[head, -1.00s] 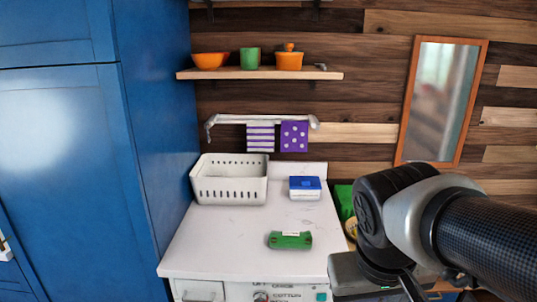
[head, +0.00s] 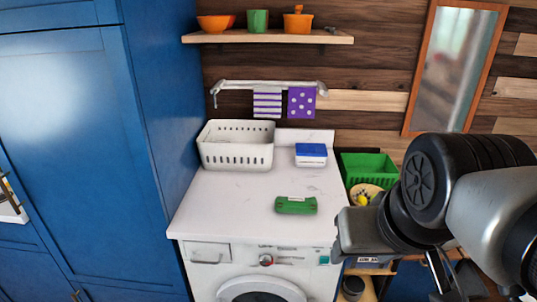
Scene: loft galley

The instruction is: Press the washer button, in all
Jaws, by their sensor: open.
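The white washer (head: 205,276) stands against the blue cabinet, with its round door partly in view at the bottom edge. Its front panel carries a red-marked knob (head: 266,260) near the middle and a small teal button (head: 324,260) at the right end. My gripper (head: 362,235) is at the right of the washer's front corner, apart from the button in the picture. It is open with nothing seen in it. Its fingertips are not clearly visible.
On the washer top are a white basket (head: 236,155), a blue-and-white box (head: 311,155) and a green object (head: 296,205). A green crate (head: 368,167) and a shelf unit stand to the right. The tall blue cabinet (head: 80,150) bounds the left.

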